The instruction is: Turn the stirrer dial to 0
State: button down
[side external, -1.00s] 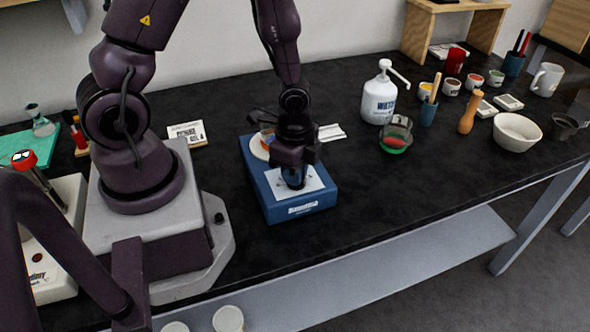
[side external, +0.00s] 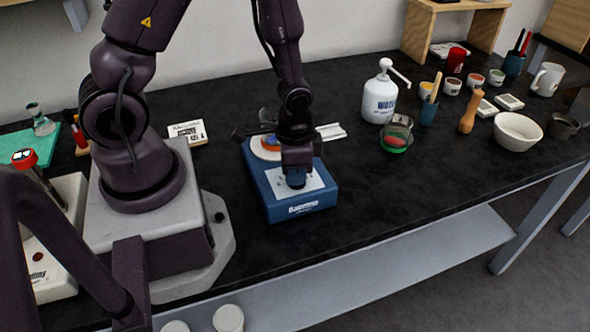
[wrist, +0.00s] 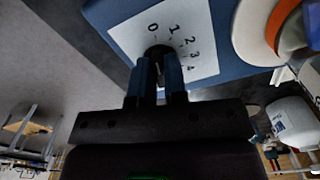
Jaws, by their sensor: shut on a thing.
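The stirrer (side external: 313,202) is a blue box with a white scale panel on top, standing on the black bench in front of my arm. In the wrist view the panel (wrist: 203,48) shows the numbers 0 to 4 in an arc around a dark dial (wrist: 158,50). My gripper (side external: 296,180) points down over the panel, and its two blue fingers (wrist: 160,72) are shut on the dial from both sides. The fingers hide much of the dial, and I cannot tell which number its pointer faces. The 0 is just above the dial in the wrist view.
A round white plate (side external: 258,152) with something orange and blue on it sits at the stirrer's back. A white pump bottle (side external: 379,103) and a clear green-based cup (side external: 396,140) stand to the right. The bench right of the stirrer's front is clear.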

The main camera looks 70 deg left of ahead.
dwell(0.4)
jog(key=c, duration=1.2)
grip_release()
jog(key=shift+o, duration=0.2)
notch_tip(320, 180, up, 13)
jog(key=s+d+r+n+t, duration=0.1)
jog(key=s+r+t, duration=0.1)
jog(key=r, duration=0.5)
jog(key=s+d+r+n+t, duration=0.1)
jog(key=s+r+n+t, duration=0.1)
jog(key=r, duration=0.6)
jog(key=shift+s+r+t, duration=0.15)
jog(key=shift+s+t, duration=0.65)
jog(key=shift+s, duration=0.25)
